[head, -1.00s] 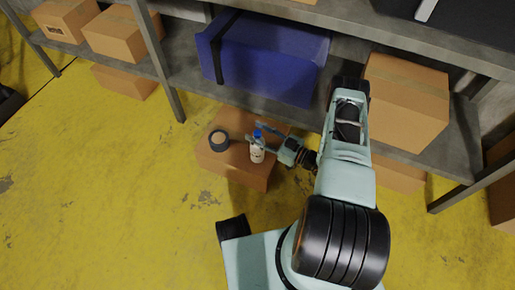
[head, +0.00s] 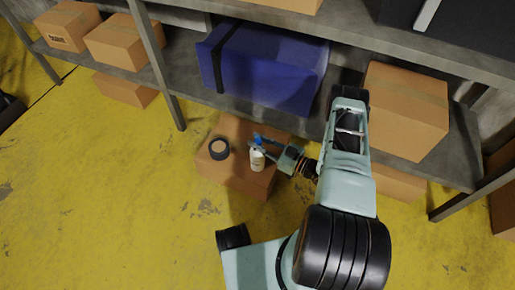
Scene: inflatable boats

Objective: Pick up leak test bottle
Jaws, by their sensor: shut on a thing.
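The leak test bottle (head: 257,160) is a small white bottle with a blue top. It stands upright on or just above a cardboard box (head: 232,180) on the floor; I cannot tell whether its base touches the box. My gripper (head: 258,144) comes in from the right and is shut on the bottle near its blue top. The fingers partly cover the upper part of the bottle.
A roll of dark tape (head: 219,149) lies on the same box, left of the bottle. Behind stands a grey shelf (head: 185,90) with a blue case (head: 265,68) and a cardboard box (head: 405,105). The yellow floor in front is clear.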

